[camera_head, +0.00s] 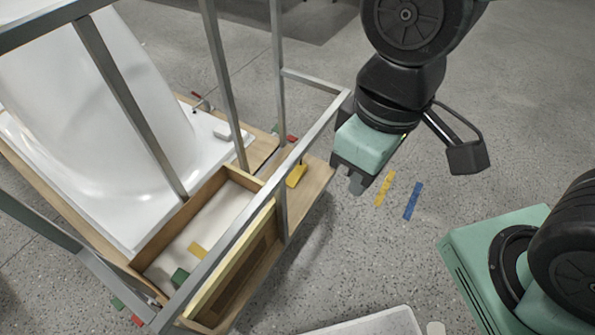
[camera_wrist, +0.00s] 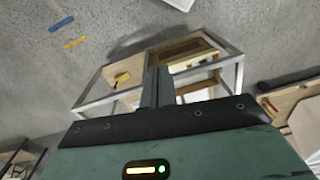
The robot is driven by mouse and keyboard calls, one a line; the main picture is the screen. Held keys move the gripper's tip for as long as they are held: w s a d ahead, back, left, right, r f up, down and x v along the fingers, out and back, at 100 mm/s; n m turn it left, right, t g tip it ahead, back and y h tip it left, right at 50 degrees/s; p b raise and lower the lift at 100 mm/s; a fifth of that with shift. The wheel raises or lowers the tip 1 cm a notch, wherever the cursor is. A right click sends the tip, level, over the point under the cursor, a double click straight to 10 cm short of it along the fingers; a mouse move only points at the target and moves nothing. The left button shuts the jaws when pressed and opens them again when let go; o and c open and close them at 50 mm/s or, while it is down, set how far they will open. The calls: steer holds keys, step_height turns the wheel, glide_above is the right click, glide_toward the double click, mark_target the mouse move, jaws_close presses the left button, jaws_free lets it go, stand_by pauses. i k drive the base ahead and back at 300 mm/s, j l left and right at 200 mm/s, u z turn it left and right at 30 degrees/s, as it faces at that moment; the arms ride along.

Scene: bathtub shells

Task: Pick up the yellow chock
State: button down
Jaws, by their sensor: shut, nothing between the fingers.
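A yellow chock (camera_head: 296,176) sits on the wooden ledge at the right end of the metal frame, beside a grey post. It also shows in the wrist view (camera_wrist: 122,78), left of the fingers. My gripper (camera_head: 357,184) is shut and empty. In the head view it hangs right of the ledge, apart from the chock. In the wrist view its fingers (camera_wrist: 158,75) are together.
Grey metal frame bars (camera_head: 305,145) stand around the ledge and the white tub shell (camera_head: 120,110). Yellow tape (camera_head: 385,188) and blue tape (camera_head: 412,200) mark the open floor at right.

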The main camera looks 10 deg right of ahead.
mark_target(295, 177)
steer(key=i+l+u, duration=0.2)
steer(key=l, duration=0.2)
steer(key=i+l+u, duration=0.15)
steer(key=l, duration=0.3)
steer(key=i+l+u, duration=0.2)
steer(key=l, duration=0.25)
steer(key=l+u, duration=0.15)
steer(key=l, duration=0.3)
steer(key=i+l+u, duration=0.2)
steer(key=l, duration=0.3)
steer(key=k+j, duration=0.05)
steer(key=k, duration=0.05)
